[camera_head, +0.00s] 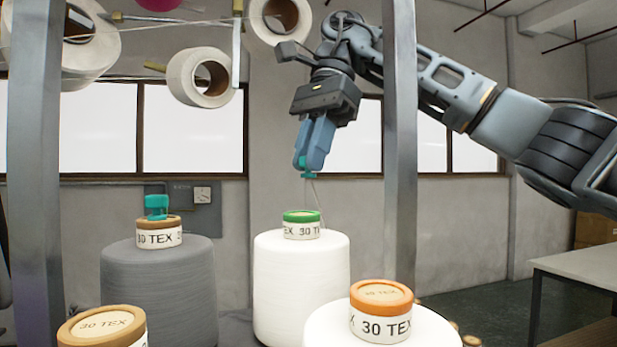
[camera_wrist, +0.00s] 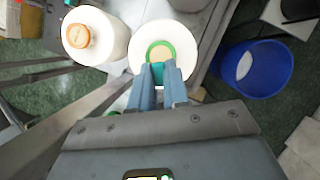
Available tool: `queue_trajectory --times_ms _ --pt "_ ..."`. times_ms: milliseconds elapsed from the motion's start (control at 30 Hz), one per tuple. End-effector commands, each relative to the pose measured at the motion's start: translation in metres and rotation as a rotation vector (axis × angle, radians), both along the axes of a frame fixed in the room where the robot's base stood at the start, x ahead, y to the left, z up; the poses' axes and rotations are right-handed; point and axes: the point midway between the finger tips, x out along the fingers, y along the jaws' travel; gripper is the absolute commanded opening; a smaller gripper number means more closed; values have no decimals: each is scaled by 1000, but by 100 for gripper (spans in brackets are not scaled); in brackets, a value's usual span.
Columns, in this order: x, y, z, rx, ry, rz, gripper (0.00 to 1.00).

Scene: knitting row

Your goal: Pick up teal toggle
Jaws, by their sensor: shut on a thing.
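My gripper (camera_head: 304,166) is shut on a small teal toggle (camera_head: 309,175), which shows at and just below the fingertips. In the wrist view the toggle (camera_wrist: 158,70) sits between the two blue fingers (camera_wrist: 160,80). The gripper hangs above a white yarn cone with a green-rimmed lid (camera_head: 301,217), apart from it. A thin thread runs down from near the toggle toward that lid. Another teal piece (camera_head: 156,207) stands on the brown lid of the grey cone at left.
A white cone with an orange lid (camera_head: 381,295) stands at front right, and a brown lid (camera_head: 101,327) at front left. Grey posts (camera_head: 400,140) rise left and right. A blue bin (camera_wrist: 256,68) and a pale table (camera_head: 590,266) are to the right.

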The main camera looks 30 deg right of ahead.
Motion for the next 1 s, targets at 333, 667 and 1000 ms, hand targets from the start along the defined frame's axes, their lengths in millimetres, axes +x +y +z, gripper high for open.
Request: queue_trajectory --times_ms 333,667,1000 --pt "48 -43 40 -3 2 -3 0" --pt "68 -59 51 -2 15 2 0" --pt "73 -67 60 1 0 1 0"
